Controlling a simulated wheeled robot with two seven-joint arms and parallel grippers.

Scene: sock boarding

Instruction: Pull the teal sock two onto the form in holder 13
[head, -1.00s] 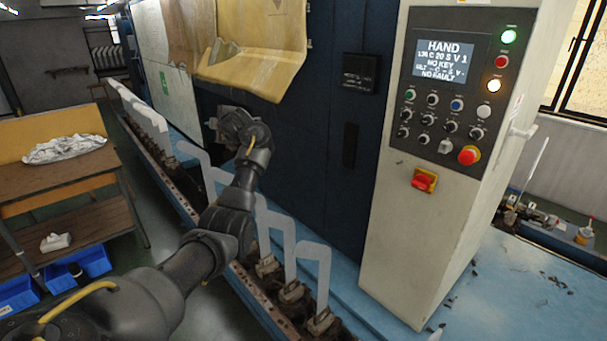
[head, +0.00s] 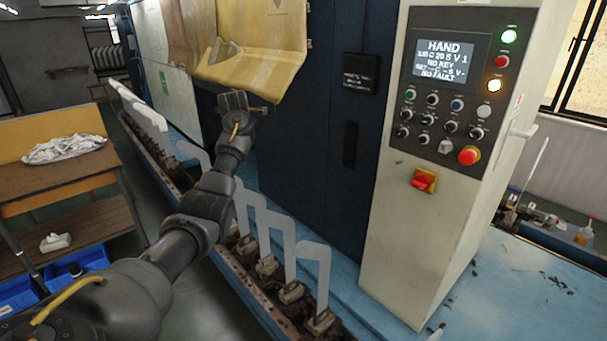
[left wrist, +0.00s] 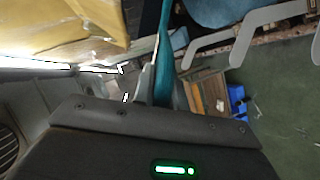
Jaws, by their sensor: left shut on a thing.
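My left gripper (head: 236,100) is raised in front of the dark blue machine, just below the yellow cover. In the left wrist view my left gripper (left wrist: 160,88) is shut on the teal sock (left wrist: 163,55), which stretches away from the fingers as a narrow strip. The sock is hidden in the head view. A row of pale flat bent forms (head: 313,265) stands in holders (head: 320,322) along the rail. More forms (left wrist: 235,45) show in the left wrist view, apart from the sock. I cannot read which holder is 13. My right gripper is not in view.
The yellow cover (head: 250,60) hangs close above my left gripper. A control panel (head: 455,100) stands at the right. A wooden bench (head: 70,175) with a pale cloth pile (head: 64,149) stands at the left, with blue bins (head: 90,258) below.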

